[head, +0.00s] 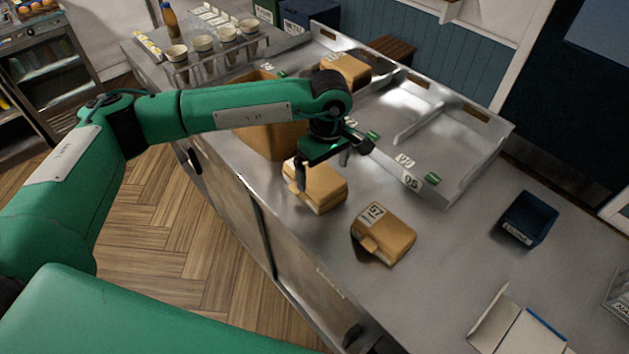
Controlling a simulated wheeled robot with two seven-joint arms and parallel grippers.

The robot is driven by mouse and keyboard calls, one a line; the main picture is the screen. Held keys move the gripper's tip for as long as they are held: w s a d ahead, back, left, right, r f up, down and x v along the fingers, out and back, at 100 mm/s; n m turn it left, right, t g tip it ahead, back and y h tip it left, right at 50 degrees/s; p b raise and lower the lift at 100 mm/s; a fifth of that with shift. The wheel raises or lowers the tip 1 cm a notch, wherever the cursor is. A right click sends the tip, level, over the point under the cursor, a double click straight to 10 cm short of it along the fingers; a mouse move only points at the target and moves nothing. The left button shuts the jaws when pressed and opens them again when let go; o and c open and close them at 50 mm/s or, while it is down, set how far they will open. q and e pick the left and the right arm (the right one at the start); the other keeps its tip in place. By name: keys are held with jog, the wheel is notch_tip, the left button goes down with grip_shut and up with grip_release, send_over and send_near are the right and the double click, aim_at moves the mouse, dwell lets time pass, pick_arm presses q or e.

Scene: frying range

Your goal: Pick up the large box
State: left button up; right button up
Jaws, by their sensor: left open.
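Several tan boxes are in the head view, and I cannot tell for sure which one is the large box. The biggest tan container (268,140) stands on the steel counter, partly hidden behind my left arm. A smaller tan box (322,190) lies in front of it, right under my left gripper (322,172). The gripper is open, pointing down, with one finger near that box's left end; whether it touches is unclear. Another tan box (392,232), with a white label reading 57, lies nearer, to the right. My right gripper is not in view.
A steel divided tray (465,165) takes up the back of the counter, with a tan box (347,68) in its left part. A dark blue bin (528,218) and an open white carton (515,330) are at right. Cups (203,43) stand in a rack at back left.

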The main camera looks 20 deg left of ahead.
aim_at(324, 179)
pick_arm(q)
jog(key=shift+f, duration=0.7)
jog(key=shift+f+p, duration=0.5)
jog(key=shift+p, duration=0.25)
notch_tip(324, 179, down, 3)
jog(key=shift+f+p, duration=0.1)
jog(key=shift+p, duration=0.9)
jog(key=shift+f, duration=0.6)
jog(key=c, duration=1)
jog(key=shift+c, duration=0.3)
jog(key=shift+r, duration=0.15)
